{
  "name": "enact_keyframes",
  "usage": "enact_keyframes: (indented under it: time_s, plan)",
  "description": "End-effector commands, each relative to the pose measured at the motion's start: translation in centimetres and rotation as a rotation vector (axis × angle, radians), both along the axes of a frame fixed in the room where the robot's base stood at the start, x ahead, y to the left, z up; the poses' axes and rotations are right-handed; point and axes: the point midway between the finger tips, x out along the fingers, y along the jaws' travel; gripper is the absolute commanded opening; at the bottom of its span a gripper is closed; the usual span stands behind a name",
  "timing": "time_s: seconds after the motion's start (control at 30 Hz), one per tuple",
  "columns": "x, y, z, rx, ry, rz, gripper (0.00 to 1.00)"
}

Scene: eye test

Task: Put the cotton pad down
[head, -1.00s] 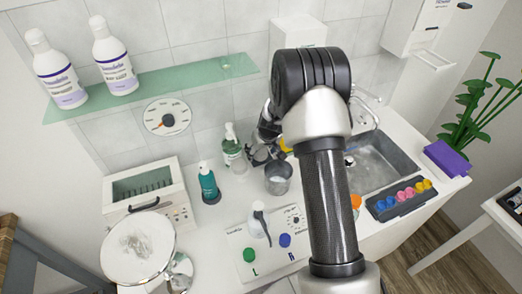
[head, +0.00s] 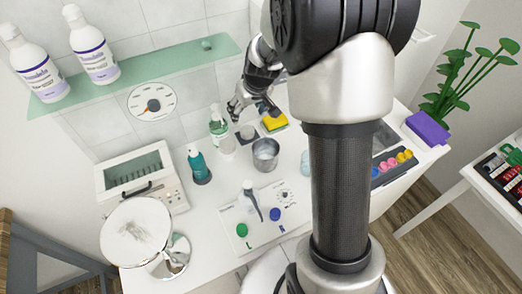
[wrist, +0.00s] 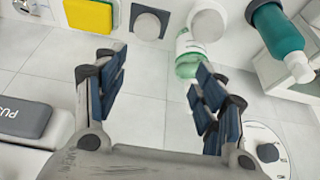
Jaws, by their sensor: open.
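The cotton pad (wrist: 152,24), a pale round disc, lies on a small dark square mat (wrist: 142,36) in the wrist view. It also shows in the head view (head: 248,131), beside the yellow sponge. My gripper (head: 253,107) is open above and behind the pad, apart from it. In the wrist view the spread fingers (wrist: 160,68) have nothing between them, only wall tiles behind.
A metal cup (head: 265,155) stands in front of the pad. A clear green-labelled bottle (head: 220,133) and a teal pump bottle (head: 199,165) stand to the left. The yellow sponge (head: 275,122) lies to the right. A glass shelf (head: 140,76) hangs on the wall.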

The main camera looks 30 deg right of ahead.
Motion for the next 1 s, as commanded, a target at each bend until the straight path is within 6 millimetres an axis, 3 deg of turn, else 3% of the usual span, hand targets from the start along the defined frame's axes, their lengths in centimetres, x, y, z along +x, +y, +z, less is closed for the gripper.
enact_keyframes:
  time_s: [0.03,0.2,0.4,0.53,0.7,0.83,1.0]
  plan:
    - [-1.2,1.3,2.7,0.002,-0.013,0.010,0.64]
    - [-7.1,5.0,9.2,0.015,-0.013,0.028,0.64]
    - [-15.7,8.2,14.1,0.014,-0.009,0.031,0.64]
    - [-21.4,9.4,15.6,0.005,-0.008,0.025,0.64]
    - [-27.4,10.0,15.9,-0.008,-0.008,0.005,0.64]
    - [-29.9,10.0,15.6,-0.014,-0.008,-0.007,0.64]
    - [-30.8,9.9,15.4,-0.017,-0.007,-0.015,0.64]
